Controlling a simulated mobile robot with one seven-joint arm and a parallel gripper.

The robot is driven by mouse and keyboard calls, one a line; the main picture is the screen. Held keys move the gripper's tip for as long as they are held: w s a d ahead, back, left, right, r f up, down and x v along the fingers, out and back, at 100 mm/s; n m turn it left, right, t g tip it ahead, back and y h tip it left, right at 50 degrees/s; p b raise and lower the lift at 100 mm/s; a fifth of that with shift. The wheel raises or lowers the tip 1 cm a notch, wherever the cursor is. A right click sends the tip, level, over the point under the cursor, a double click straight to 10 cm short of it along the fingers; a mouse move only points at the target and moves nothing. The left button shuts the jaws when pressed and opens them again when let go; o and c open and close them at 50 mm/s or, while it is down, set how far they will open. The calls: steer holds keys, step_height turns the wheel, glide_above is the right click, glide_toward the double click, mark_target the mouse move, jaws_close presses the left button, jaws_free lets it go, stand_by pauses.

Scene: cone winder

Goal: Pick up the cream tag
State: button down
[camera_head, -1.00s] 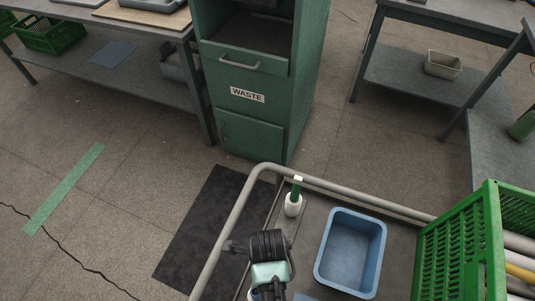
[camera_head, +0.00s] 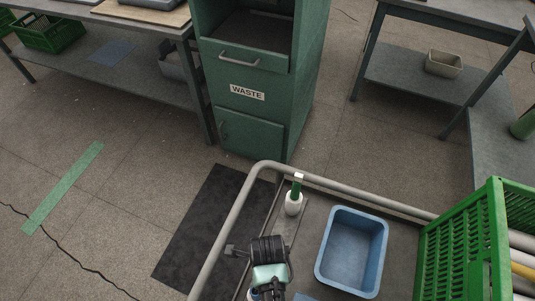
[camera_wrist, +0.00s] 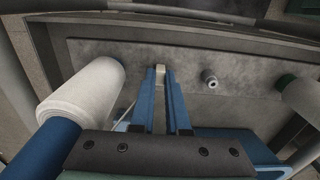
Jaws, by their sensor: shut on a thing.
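In the wrist view my gripper (camera_wrist: 161,85) has its two blue fingers close together, shut on a small pale piece at the tips. This piece looks like the cream tag (camera_wrist: 160,73); only a narrow part of it shows between the fingers. Behind it is a grey plate (camera_wrist: 115,53) on the cart. In the camera_head view my arm reaches down over the cart, and the fingertips and the tag are hidden there.
A white cone (camera_wrist: 85,88) stands close left of the fingers, and a small grey peg (camera_wrist: 210,78) is to the right. A white-and-green cone (camera_head: 293,203), a blue bin (camera_head: 350,250) and a green crate (camera_head: 465,245) are on the cart. The WASTE cabinet (camera_head: 255,110) stands beyond the rail.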

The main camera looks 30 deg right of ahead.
step_height(320, 180, up, 13)
steer(key=p, duration=0.7)
stand_by(0.6)
